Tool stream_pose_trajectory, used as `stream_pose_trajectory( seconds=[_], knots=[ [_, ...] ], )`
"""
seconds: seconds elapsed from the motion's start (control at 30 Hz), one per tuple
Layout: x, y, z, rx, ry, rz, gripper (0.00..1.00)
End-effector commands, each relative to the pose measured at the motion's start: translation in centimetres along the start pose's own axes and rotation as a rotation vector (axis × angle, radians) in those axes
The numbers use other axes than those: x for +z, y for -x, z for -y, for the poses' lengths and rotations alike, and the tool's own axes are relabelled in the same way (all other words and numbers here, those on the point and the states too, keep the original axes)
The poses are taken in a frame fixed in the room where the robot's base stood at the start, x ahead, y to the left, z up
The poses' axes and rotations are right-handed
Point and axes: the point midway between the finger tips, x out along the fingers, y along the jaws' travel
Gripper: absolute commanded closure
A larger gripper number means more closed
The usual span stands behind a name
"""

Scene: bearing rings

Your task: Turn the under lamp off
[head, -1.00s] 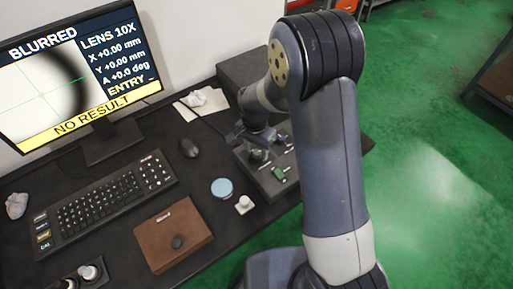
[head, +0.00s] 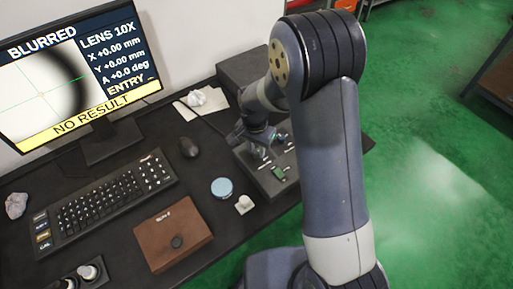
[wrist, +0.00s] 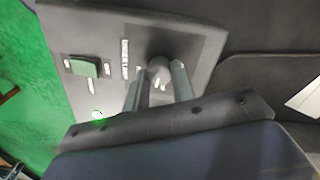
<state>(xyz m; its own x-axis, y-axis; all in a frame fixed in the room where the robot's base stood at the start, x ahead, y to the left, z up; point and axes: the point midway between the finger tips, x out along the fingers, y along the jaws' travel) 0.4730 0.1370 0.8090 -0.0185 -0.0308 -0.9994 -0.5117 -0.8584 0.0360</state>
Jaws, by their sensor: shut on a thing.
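A dark grey control box (head: 269,183) stands at the desk's right part. It carries a green rocker switch (head: 279,173) and small white labels. The switch also shows in the wrist view (wrist: 85,68), at the left of the panel. In the wrist view, a round grey knob (wrist: 158,67) sits between my two fingertips (wrist: 158,83). My gripper (head: 262,148) is over the far part of the box and is shut on this knob. A small green light (wrist: 98,115) glows close to my gripper's body. I cannot read the labels, and my gripper hides part of the panel.
A monitor (head: 75,75) reads "BLURRED" and "NO RESULT". A dark box (head: 251,72) stands behind my gripper.

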Motion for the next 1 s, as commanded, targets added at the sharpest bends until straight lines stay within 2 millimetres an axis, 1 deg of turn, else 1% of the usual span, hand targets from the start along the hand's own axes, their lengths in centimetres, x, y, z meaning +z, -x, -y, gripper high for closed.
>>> stream_pose_trajectory(
  seconds=[0.27,1.0],
  knots=[
    [0.01,-0.08,0.03,-0.001,0.186,-0.008,0.98],
    [0.09,-0.03,-0.02,0.0,0.887,-0.032,0.98]
  ],
)
